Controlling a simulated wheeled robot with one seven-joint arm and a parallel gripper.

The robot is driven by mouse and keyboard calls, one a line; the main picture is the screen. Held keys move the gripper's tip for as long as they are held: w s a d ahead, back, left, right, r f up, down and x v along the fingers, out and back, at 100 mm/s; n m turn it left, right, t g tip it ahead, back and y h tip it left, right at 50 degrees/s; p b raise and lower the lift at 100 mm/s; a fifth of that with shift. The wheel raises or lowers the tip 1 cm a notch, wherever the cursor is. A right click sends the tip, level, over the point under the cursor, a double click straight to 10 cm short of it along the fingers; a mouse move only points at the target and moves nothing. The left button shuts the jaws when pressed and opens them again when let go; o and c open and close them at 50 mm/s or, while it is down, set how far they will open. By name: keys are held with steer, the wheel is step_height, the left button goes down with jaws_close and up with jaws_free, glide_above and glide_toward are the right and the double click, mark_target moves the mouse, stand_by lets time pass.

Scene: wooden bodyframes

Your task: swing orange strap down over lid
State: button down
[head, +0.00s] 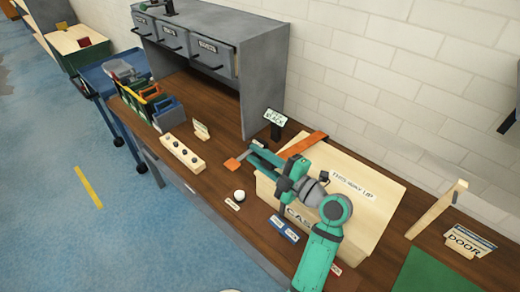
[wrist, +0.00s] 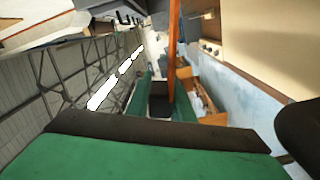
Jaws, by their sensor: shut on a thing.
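The wooden case (head: 268,190) stands on the workbench, its front lettering partly hidden by my arm. Its pale lid (head: 375,205) slopes and carries a "THIS WAY UP" label. The orange strap (head: 303,145) runs from the lid's upper left edge toward my gripper. An orange end piece (head: 233,164) sticks out beyond the fingers on the left. My gripper (head: 262,156) is shut on the strap, left of the case and above the bench. In the wrist view, the strap (wrist: 174,60) runs upward from between the fingers (wrist: 162,104). The gripped part itself is hidden.
A white ball (head: 239,195) and blue labels (head: 284,229) lie before the case. A pegged wooden block (head: 182,153) and a tool caddy (head: 152,105) stand left. A grey drawer cabinet (head: 262,80) is behind. A wooden post frame (head: 437,210) stands right.

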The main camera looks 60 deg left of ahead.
steer(key=shift+w+f, duration=0.2)
steer(key=c, duration=1.7)
jaws_free()
steer(key=shift+w, duration=0.1)
steer(key=shift+o, duration=0.6)
steer(key=shift+s, duration=0.2)
glide_toward(275, 168)
steer(key=x, duration=0.5)
steer(key=shift+s, duration=0.1)
